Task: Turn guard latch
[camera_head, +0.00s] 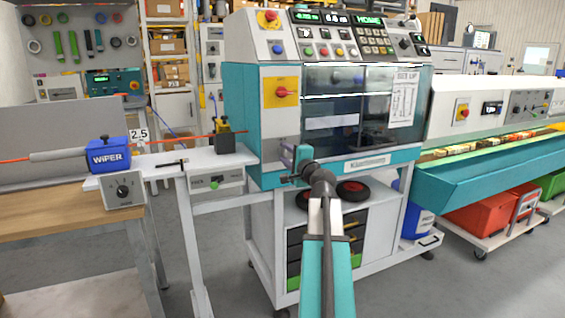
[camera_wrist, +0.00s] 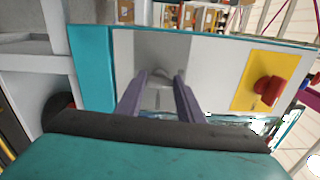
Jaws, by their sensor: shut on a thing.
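The guard latch shows in the wrist view as a pale grey piece (camera_wrist: 160,76) on the light grey machine panel, between my fingertips. My gripper (camera_wrist: 158,80) is shut on it, with one purple finger on each side. In the head view my gripper (camera_head: 293,152) is at the lower left corner of the machine's front, just left of the dark see-through guard (camera_head: 345,105). The latch is hidden there behind my fingers. The guard looks closed, and its lower edge is partly behind my gripper.
A yellow plate with a red switch (camera_head: 281,92) sits above my gripper; it also shows in the wrist view (camera_wrist: 268,88). Black-and-red wheels (camera_head: 352,190) lie on the cart below. The blue wiper unit (camera_head: 109,155) and orange cable are left. A teal conveyor (camera_head: 470,170) stands right.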

